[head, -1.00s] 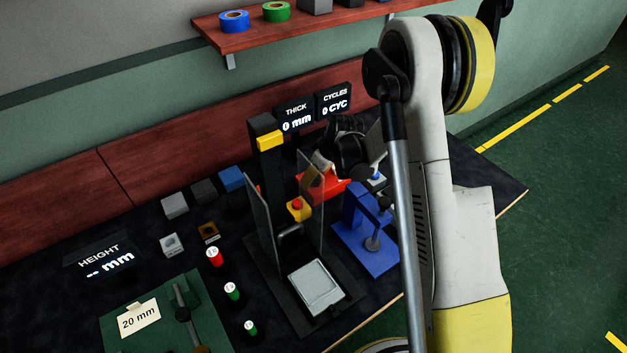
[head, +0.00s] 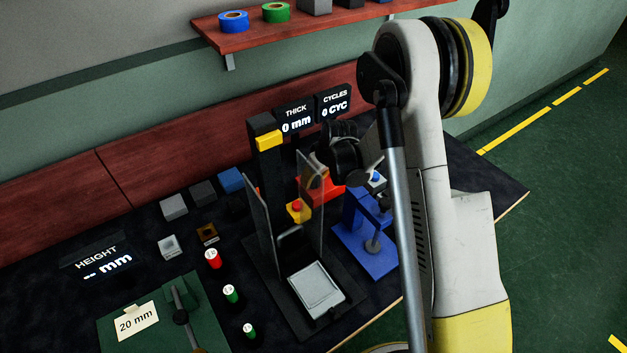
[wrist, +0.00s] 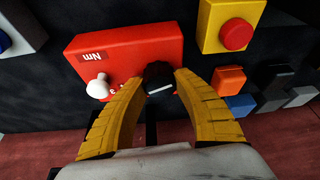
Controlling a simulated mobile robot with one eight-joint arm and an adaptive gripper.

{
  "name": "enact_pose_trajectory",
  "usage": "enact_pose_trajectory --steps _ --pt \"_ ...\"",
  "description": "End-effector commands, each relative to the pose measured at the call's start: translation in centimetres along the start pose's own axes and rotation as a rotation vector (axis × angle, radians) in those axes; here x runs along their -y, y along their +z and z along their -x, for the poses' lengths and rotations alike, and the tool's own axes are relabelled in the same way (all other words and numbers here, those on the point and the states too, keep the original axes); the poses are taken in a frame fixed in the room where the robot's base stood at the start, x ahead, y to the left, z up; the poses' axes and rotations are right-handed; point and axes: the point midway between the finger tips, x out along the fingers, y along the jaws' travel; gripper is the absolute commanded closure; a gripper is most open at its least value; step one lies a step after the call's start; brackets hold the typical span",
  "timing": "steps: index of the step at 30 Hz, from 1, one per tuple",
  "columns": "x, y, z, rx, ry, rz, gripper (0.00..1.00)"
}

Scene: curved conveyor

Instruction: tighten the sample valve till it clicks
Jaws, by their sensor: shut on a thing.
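The red box (wrist: 125,48) with an "Nm" label fills the upper left of the wrist view. A white knob (wrist: 98,87) and small printed figures sit on its face. A black knob with a white mark (wrist: 160,80) stands at the box's right part, and I take it for the sample valve. My gripper (wrist: 163,78) has its two yellow fingers shut on this knob, one on each side. In the head view my gripper (head: 318,174) is over the red box (head: 328,190); the knob is hidden there.
A yellow box with a red button (head: 298,209) stands close left of the red box, beside a clear guard panel (head: 312,215). A blue fixture (head: 362,215) stands close on the right. The display for cycles (head: 334,101) reads 0 CYC.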

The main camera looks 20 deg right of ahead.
Motion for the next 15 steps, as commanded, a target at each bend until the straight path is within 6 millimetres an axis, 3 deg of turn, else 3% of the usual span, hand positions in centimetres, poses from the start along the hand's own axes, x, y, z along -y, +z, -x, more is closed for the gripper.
enact_pose_trajectory --steps 6,15 --pt "0.05 0.07 -0.15 0.000 0.061 -0.147 0.95" --pt "0.01 0.04 -0.04 0.000 0.067 -0.164 0.95"
